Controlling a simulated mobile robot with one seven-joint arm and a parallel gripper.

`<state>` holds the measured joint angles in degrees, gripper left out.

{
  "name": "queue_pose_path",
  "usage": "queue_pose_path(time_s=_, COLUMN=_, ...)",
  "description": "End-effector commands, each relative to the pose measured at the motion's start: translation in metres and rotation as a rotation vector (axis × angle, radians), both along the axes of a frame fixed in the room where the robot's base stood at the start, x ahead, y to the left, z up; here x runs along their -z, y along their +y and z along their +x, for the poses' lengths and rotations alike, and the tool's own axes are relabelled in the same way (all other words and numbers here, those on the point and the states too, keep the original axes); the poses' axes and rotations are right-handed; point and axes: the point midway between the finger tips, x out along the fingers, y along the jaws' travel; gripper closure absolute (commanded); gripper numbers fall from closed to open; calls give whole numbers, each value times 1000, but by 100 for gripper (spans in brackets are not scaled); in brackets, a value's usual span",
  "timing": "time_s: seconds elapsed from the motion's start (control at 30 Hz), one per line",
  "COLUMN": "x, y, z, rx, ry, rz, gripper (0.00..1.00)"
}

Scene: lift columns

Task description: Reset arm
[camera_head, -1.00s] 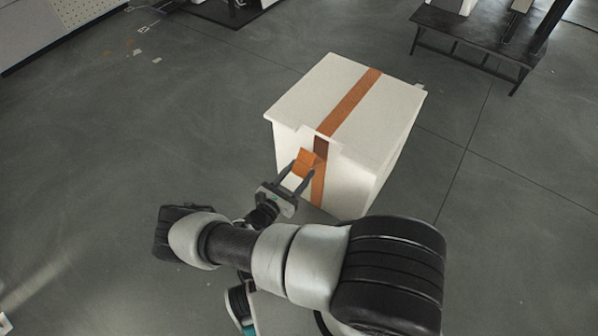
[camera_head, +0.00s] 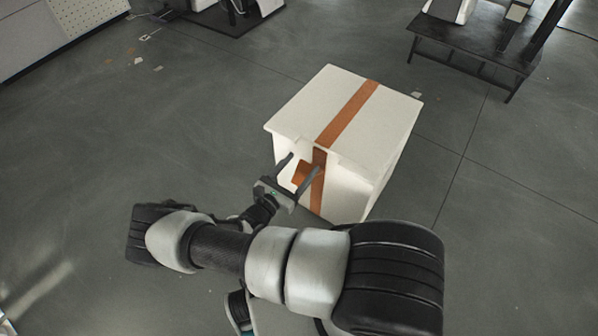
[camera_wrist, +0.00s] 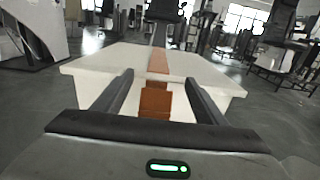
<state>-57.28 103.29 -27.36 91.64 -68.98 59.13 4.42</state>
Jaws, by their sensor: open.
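My gripper (camera_head: 304,165) is open, its two dark fingers spread wide and pointing at the front side of a white box (camera_head: 318,108) with a brown stripe. The space between the fingertips looks empty. A brown-orange block-like part (camera_head: 302,173) shows on the box's front, between the fingers in the head view. In the wrist view the same brown part (camera_wrist: 156,102) sits between the fingers, below the stripe on the box top (camera_wrist: 112,58). I cannot tell how far the fingertips are from the box.
A dark bench (camera_head: 470,48) with objects on it stands at the upper right. Dark-based equipment (camera_head: 225,18) stands at the top, and a light panelled wall or cabinet (camera_head: 50,30) at the upper left.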

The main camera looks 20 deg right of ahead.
Motion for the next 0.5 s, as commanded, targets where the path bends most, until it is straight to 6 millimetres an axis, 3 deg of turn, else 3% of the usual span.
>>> queue_pose_path(time_s=0.13, x=-9, y=0, z=0, rx=0, ry=1, rz=-1, gripper=34)
queue_pose_path(time_s=0.5, x=-9, y=0, z=0, rx=-1, ry=0, rz=0, gripper=34)
